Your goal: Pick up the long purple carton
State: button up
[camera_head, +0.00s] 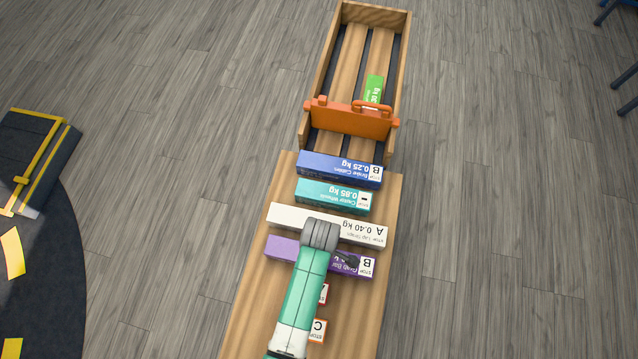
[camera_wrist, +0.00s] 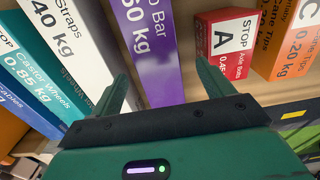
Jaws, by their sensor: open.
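The long purple carton (camera_head: 283,249) lies across the wooden board in the head view, with a white label marked B at its right end. My arm covers its middle. In the wrist view the purple carton (camera_wrist: 146,42) runs down from the top edge and appears between my fingers. My gripper (camera_wrist: 162,72) is open and empty, its two green fingers pointing toward the carton. How far the fingertips are from it I cannot tell. In the head view my dark gripper partly shows over the carton's right half.
A white carton (camera_head: 287,215) lies close behind the purple one, then a teal (camera_head: 325,194) and a blue carton (camera_head: 330,167). A red (camera_wrist: 222,38) and an orange carton (camera_wrist: 290,40) lie on the other side. A wooden tray (camera_head: 318,75) has an orange divider (camera_head: 350,119) and a green carton (camera_head: 374,88).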

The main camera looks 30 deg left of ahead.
notch_tip(320, 180, down, 6)
jog(key=shift+w+a+f+b, duration=0.15)
jog(key=shift+f+b, duration=0.1)
jog(key=shift+b, duration=0.65)
jog(key=shift+c, duration=0.4)
jog(key=shift+r, duration=0.1)
jog(key=c, duration=1.4)
